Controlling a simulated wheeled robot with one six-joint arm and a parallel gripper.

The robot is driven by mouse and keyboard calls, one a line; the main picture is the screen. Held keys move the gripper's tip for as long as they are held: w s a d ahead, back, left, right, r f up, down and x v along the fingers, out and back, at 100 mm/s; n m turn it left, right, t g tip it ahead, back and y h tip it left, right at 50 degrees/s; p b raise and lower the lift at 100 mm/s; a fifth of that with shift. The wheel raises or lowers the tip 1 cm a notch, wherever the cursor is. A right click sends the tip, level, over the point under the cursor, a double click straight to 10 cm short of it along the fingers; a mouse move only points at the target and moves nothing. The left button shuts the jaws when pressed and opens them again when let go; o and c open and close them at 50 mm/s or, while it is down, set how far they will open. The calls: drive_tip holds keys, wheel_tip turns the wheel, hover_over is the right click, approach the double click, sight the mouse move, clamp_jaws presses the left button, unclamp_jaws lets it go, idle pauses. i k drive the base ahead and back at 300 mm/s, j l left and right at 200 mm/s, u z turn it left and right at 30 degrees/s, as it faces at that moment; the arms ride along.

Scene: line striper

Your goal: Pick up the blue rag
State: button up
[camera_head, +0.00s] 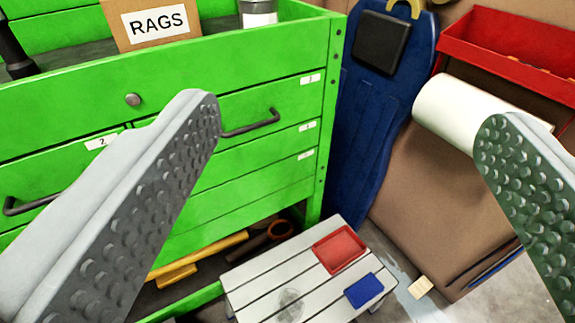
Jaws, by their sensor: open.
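A small flat blue rectangle (364,290), which looks like the blue rag, lies on a low grey slatted bench (262,271) at the bottom of the view. It is near the bench's right edge, just below a red tray-like piece (339,249). My gripper (348,115) is open and empty, with one studded grey finger on the left and one on the right. The blue piece shows in the gap between the fingers, low in the picture and farther away than the fingertips. Nothing covers it.
A green tool cabinet (235,75) with drawers and a box labelled RAGS (152,22) fills the left. A blue creeper board (375,120) leans behind. A white roll (470,112) and red bin (510,50) are at right. A small tan block (420,287) lies beside the bench.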

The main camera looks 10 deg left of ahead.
sight(364, 290)
drive_tip(key=k+l+z, duration=0.3)
drive_tip(key=k, duration=0.25)
drive_tip(key=j+z, duration=0.4)
drive_tip(key=j, duration=0.4)
drive_tip(key=l+u, duration=0.3)
drive_tip(key=l, duration=0.35)
drive_tip(key=l+u, duration=0.35)
drive_tip(key=l, duration=0.35)
drive_tip(key=k+l+u, duration=0.1)
drive_tip(key=l+u, duration=0.2)
drive_tip(key=l, duration=0.3)
drive_tip(key=k, duration=0.65)
drive_tip(key=l, duration=0.1)
